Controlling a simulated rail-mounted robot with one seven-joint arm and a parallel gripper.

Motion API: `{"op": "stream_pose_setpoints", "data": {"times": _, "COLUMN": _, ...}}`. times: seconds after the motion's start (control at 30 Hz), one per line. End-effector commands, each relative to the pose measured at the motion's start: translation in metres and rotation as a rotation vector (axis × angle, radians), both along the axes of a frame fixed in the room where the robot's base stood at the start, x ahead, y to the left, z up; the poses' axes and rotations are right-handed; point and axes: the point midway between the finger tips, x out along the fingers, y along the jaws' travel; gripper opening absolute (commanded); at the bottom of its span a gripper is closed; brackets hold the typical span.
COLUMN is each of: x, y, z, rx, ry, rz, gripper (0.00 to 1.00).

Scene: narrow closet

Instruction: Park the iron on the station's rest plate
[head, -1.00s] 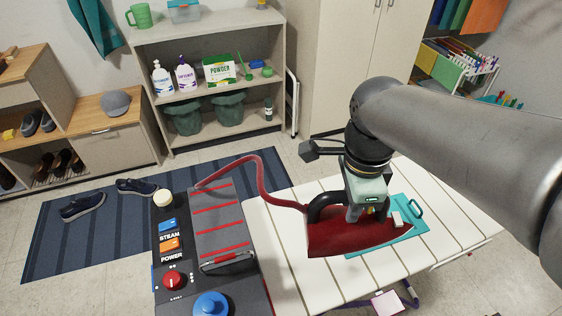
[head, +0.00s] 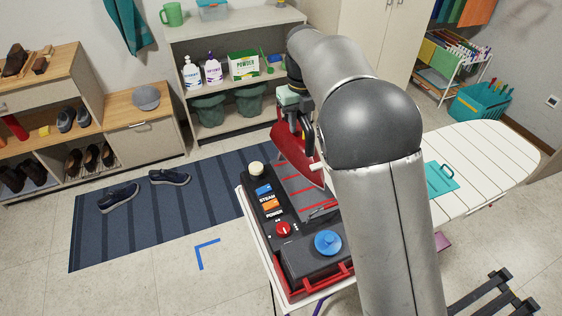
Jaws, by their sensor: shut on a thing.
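The red iron (head: 293,153) is in the head view, over the far part of the station's rest plate (head: 302,198), the dark panel with red stripes. Its body looks tilted, and I cannot tell whether it touches the plate. My gripper (head: 298,125) is shut on the iron; my arm hides part of the iron, its handle and the right side of the plate. The station (head: 270,212) has a cream knob, blue STEAM and orange POWER buttons, a red dial and a blue cap.
The white slatted ironing board (head: 485,155) extends right, with a teal mat (head: 441,179) on it. A shelf unit (head: 235,30) with bottles and a powder box stands behind. Shoes lie on the blue striped rug (head: 160,215) at left. A teal basket (head: 480,103) stands at right.

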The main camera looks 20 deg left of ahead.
Motion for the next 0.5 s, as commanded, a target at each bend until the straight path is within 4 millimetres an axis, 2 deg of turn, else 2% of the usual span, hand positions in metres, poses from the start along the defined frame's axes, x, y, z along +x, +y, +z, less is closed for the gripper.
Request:
{"op": "stream_pose_setpoints", "data": {"times": 0.23, "x": 0.000, "y": -0.001, "z": -0.038, "rx": -0.001, "ry": 0.002, "rz": -0.003, "gripper": 0.00}}
{"op": "stream_pose_setpoints", "data": {"times": 0.5, "x": 0.000, "y": 0.000, "z": -0.057, "rx": 0.001, "ry": 0.000, "rz": -0.001, "gripper": 0.00}}
